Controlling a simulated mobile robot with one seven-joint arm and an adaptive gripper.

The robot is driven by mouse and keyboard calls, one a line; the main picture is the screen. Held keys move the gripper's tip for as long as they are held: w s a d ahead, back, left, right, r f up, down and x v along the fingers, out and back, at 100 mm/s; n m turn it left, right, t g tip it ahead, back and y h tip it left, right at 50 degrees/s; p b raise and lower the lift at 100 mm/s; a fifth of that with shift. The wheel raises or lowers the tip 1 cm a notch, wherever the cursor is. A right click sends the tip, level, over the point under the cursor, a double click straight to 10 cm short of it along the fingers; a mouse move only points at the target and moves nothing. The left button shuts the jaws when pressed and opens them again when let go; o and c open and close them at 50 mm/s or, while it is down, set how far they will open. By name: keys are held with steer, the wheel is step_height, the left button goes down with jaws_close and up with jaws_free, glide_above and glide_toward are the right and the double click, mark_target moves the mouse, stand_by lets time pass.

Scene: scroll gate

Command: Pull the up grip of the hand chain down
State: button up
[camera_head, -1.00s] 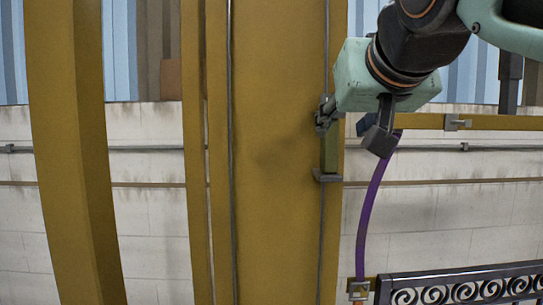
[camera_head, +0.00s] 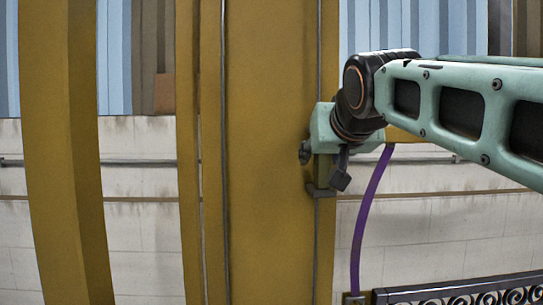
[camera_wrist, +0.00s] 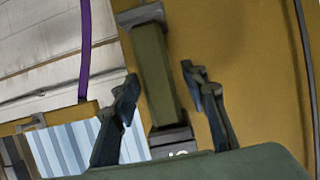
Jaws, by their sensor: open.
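An olive-green hand-chain grip (camera_head: 322,172) with grey end caps hangs upright along the right side of the yellow column in the head view. My arm partly covers its upper part. In the wrist view the grip (camera_wrist: 155,75) lies between the two fingers of my gripper (camera_wrist: 160,78). The fingers are spread, with gaps on both sides of the grip. One grey cap has a pale mark, partly hidden by my gripper's body and too cut off to read. My gripper (camera_head: 322,166) also shows in the head view, around the grip just above its lower cap.
The wide yellow column (camera_head: 265,150) stands right behind the grip. A thin grey chain or rod (camera_head: 224,150) runs down it further left. A purple strip (camera_head: 368,215) hangs to the right, above a dark scroll-patterned gate (camera_head: 460,292).

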jaws_close()
steer(key=shift+f, duration=0.15)
stand_by(0.5)
